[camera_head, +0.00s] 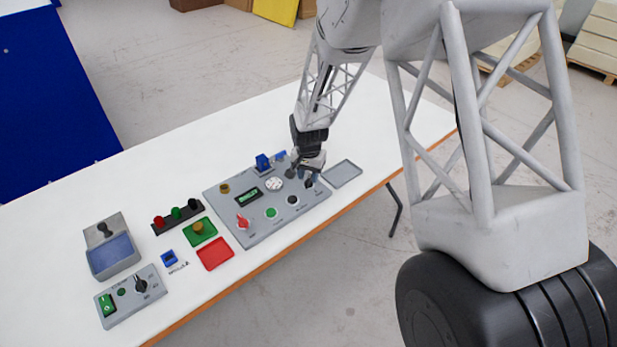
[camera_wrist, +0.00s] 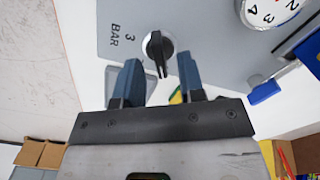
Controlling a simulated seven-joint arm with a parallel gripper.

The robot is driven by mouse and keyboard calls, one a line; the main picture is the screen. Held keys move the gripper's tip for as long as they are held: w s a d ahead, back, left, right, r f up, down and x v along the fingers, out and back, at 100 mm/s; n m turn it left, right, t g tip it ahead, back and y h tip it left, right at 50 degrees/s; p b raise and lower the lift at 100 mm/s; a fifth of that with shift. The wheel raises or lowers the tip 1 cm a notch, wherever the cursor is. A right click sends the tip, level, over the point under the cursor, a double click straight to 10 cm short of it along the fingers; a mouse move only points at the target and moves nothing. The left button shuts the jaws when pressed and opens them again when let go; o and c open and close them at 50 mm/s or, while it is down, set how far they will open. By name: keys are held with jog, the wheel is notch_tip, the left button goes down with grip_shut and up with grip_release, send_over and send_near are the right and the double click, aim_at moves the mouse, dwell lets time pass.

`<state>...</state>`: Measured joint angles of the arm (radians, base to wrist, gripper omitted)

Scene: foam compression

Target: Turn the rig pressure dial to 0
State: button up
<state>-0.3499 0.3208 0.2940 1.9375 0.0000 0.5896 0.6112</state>
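The pressure dial is a black knob (camera_wrist: 157,46) with a pale collar on the grey rig panel (camera_wrist: 200,30); its ridge points down toward my gripper in the wrist view. A "3 BAR" label (camera_wrist: 122,37) is printed to its left. I cannot tell whether either finger touches the knob. In the head view my gripper (camera_head: 311,172) is low over the right end of the panel (camera_head: 262,229) and partly hides the dial area.
A white numbered gauge (camera_wrist: 270,8) and a blue part (camera_wrist: 265,91) are right of the dial in the wrist view. A grey plate (camera_head: 343,173) lies right of the panel. Coloured controls stand farther left.

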jog(key=shift+f, duration=0.7)
grip_shut()
jog(key=shift+n, duration=0.5)
jog(key=n, duration=1.1)
jog(key=shift+r, duration=0.1)
